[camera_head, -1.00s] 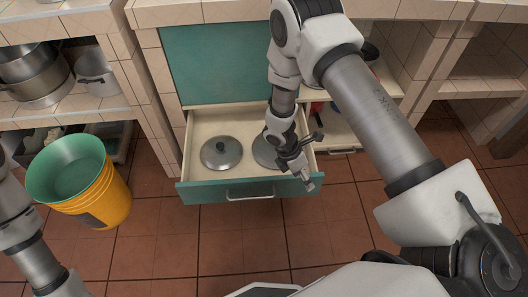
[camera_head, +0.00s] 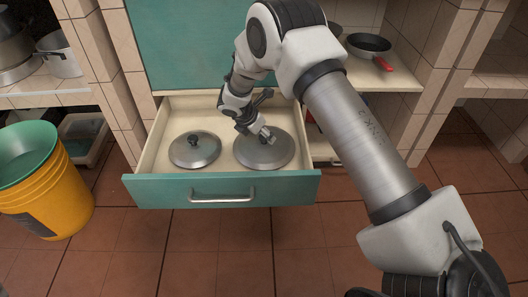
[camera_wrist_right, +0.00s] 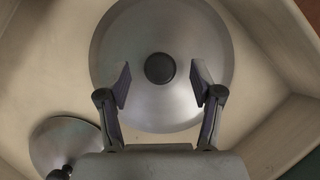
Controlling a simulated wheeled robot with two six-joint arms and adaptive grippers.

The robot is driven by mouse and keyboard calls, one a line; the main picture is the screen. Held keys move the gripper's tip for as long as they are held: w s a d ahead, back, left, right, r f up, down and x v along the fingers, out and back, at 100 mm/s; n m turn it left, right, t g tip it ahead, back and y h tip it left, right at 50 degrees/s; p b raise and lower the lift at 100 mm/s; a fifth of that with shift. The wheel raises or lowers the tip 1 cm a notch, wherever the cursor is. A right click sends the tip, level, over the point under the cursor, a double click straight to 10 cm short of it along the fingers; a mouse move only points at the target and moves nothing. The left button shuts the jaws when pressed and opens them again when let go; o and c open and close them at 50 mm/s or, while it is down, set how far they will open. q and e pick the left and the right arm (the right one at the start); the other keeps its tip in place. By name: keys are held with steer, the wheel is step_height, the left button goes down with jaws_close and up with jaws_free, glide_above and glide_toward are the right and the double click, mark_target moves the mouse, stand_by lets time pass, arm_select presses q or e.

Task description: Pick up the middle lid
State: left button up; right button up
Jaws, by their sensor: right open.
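Two round grey metal lids with dark knobs lie in the open drawer (camera_head: 222,192). The smaller lid (camera_head: 194,150) is on the left and the larger lid (camera_head: 280,155) on the right. No third lid shows, so I cannot tell which is the middle one. My right gripper (camera_head: 258,137) is over the larger lid. In the right wrist view, its open fingers (camera_wrist_right: 160,85) stand on either side of the larger lid's black knob (camera_wrist_right: 160,68), apart from it. The smaller lid also shows there, cut off at lower left (camera_wrist_right: 62,143). My left gripper is out of view.
The teal drawer front and pale side walls surround the lids. A yellow bucket (camera_head: 60,205) with a green inside stands at left. A pan with a red handle (camera_head: 368,43) sits on a shelf at right. Pots (camera_head: 58,62) stand on the left shelf.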

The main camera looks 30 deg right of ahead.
steer(key=x, duration=0.2)
steer(key=shift+d+f, duration=0.1)
steer(key=shift+f, duration=0.3)
steer(key=shift+r, duration=0.2)
steer(key=shift+c, duration=0.2)
jaws_close()
